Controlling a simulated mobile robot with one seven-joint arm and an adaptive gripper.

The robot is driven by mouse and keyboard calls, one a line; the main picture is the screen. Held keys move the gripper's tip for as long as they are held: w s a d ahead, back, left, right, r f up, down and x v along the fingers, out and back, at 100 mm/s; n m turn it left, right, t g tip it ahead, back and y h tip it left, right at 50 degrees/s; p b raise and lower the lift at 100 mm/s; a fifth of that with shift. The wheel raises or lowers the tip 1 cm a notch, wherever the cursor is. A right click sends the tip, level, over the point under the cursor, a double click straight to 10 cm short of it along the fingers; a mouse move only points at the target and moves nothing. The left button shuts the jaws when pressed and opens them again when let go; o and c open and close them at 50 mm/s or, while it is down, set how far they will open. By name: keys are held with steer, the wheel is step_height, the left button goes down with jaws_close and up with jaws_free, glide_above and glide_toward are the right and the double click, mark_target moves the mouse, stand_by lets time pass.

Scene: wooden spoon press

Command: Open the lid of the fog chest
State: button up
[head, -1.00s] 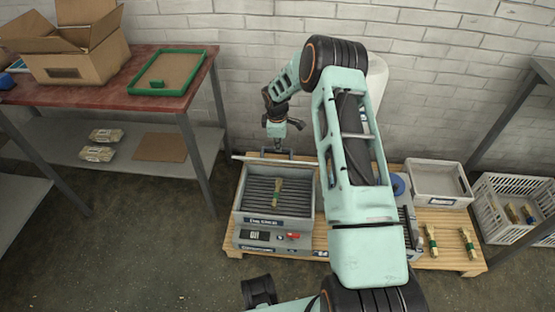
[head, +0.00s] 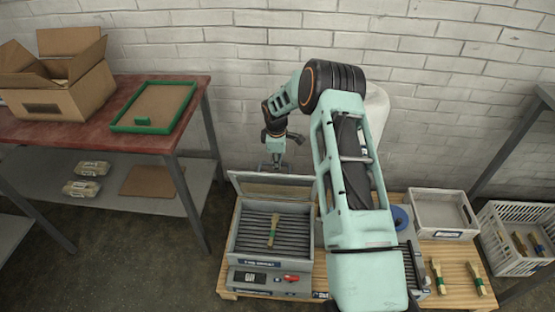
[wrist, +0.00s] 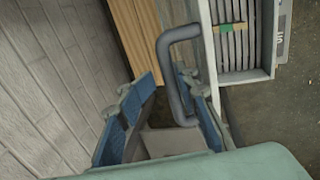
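The fog chest (head: 233,245) is a grey box with a slatted floor, left of my arm in the head view. A bundle with a green band (head: 273,230) lies inside. Its framed lid (head: 272,190) stands raised along the back edge, so the inside shows. My gripper (head: 276,163) is behind and above the lid's top edge. In the wrist view, my gripper's blue-padded fingers (wrist: 163,80) are spread apart. The grey U-shaped handle (wrist: 168,50) reaches down between them, close to the right finger. Whether it touches that finger is unclear.
The chest stands on a wooden pallet (head: 455,285) near a brick wall. A grey tray (head: 440,225) and a white crate (head: 505,262) are at the right. A red table (head: 75,130) with a box (head: 62,98) stands left. My arm hides the pallet's middle.

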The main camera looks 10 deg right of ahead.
steer(key=w+d+r+b, duration=0.2)
steer(key=w+r, duration=0.4)
steer(key=w, duration=0.4)
steer(key=shift+d+r, duration=0.2)
steer(key=shift+d, duration=0.45)
stand_by(0.4)
steer(key=shift+w+r, duration=0.1)
steer(key=shift+r, duration=0.05)
stand_by(0.5)
step_height(320, 180, up, 12)
steer(key=s, duration=0.2)
steer(key=shift+a+f, duration=0.2)
steer(key=shift+a, duration=0.2)
